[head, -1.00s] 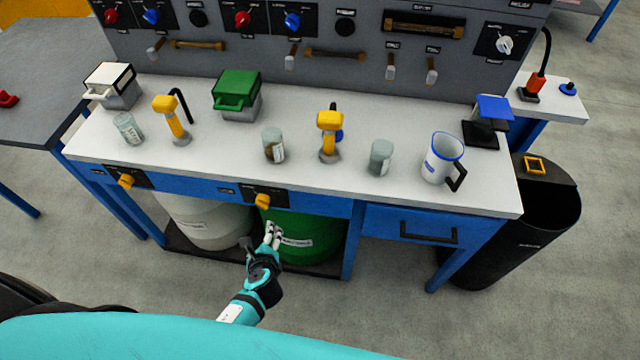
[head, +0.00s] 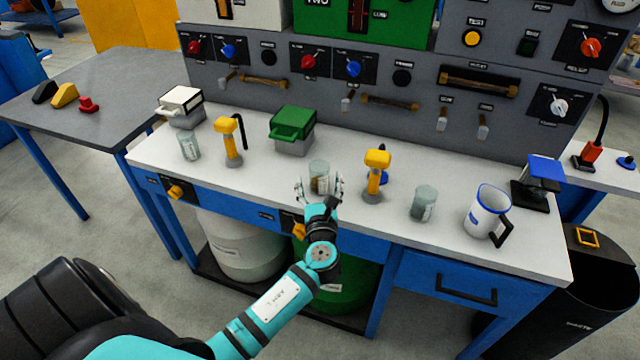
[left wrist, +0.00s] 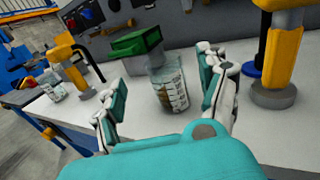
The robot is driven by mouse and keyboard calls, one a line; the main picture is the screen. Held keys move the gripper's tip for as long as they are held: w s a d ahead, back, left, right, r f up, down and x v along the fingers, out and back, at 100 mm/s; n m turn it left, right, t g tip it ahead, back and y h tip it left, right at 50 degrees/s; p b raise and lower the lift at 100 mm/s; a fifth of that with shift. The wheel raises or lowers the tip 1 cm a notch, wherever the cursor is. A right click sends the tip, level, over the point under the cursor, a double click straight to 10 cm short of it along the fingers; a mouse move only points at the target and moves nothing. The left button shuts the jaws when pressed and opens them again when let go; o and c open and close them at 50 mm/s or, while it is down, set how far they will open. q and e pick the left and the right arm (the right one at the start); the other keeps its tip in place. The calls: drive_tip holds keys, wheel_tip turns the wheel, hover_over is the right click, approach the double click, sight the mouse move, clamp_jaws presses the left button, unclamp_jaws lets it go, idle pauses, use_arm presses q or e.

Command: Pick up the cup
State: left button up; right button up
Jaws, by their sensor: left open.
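A clear glass cup (head: 319,174) with a label and brown contents stands upright at the front middle of the white bench top. My left gripper (head: 320,188) is open at the near side of this cup. In the left wrist view the same cup (left wrist: 170,88) shows between the two spread fingers, apart from both pads as far as I can tell. A white mug (head: 486,212) with a blue rim and black handle stands at the bench's right end. Similar glass cups stand at the left (head: 189,146) and right (head: 423,204). My right gripper is not in view.
A yellow-headed dispenser (head: 376,172) stands just right of the gripper, and another (head: 229,142) farther left. A green-lidded box (head: 293,130) sits behind the cup. The grey control panel (head: 330,85) rises at the back.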

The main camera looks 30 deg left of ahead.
sight(320, 174)
use_arm(q)
drive_tip(key=x, duration=0.6)
drive_tip(key=shift+w, duration=0.35)
clamp_jaws()
